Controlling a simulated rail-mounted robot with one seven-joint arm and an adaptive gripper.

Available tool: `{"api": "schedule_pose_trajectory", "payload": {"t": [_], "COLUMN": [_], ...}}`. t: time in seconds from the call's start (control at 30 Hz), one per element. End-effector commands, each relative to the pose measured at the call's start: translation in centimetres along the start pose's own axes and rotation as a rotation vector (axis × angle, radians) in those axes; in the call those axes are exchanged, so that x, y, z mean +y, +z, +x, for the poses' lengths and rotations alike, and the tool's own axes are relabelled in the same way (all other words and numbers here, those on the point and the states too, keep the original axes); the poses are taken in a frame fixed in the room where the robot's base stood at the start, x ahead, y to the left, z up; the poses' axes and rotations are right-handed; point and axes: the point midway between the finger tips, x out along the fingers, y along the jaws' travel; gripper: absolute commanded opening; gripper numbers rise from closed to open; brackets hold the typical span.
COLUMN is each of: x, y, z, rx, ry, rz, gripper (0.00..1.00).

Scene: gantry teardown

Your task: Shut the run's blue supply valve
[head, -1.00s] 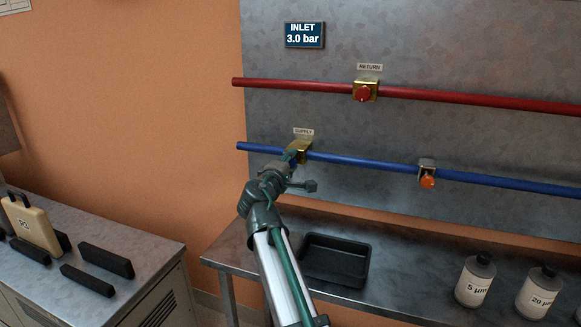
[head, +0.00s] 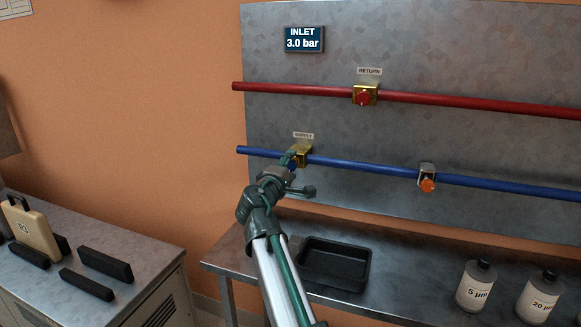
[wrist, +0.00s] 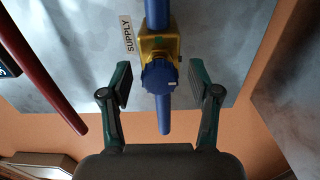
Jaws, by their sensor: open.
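The supply valve has a brass body (head: 304,152) on the blue pipe (head: 390,170), under a "SUPPLY" label. Its blue knob (wrist: 159,77) shows in the wrist view, with the brass body (wrist: 159,43) behind it. My gripper (head: 294,163) is at the valve in the head view and hides most of the knob. In the wrist view my gripper (wrist: 161,84) is open, with one finger on each side of the knob and a gap on both sides. A small pale mark shows on the knob's edge.
A red pipe (head: 450,97) with a red-knobbed return valve (head: 364,96) runs above. An orange-knobbed fitting (head: 427,181) sits further right on the blue pipe. A black tray (head: 335,266) and bottles (head: 476,287) stand on the bench below. The inlet display (head: 304,39) reads 3.0 bar.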

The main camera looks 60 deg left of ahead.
Motion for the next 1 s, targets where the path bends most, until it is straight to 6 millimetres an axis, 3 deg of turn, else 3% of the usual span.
{"api": "schedule_pose_trajectory", "payload": {"t": [0.5, 0.7, 1.0], "x": [-0.1, -0.1, 0.0], "y": [0.1, 0.1, 0.0], "z": [-9.2, -11.0, -11.4], "rx": [0.002, 0.001, 0.0], "ry": [0.0, 0.0, 0.0], "rz": [0.001, 0.0, 0.0], "gripper": [0.62, 0.62, 0.62]}}
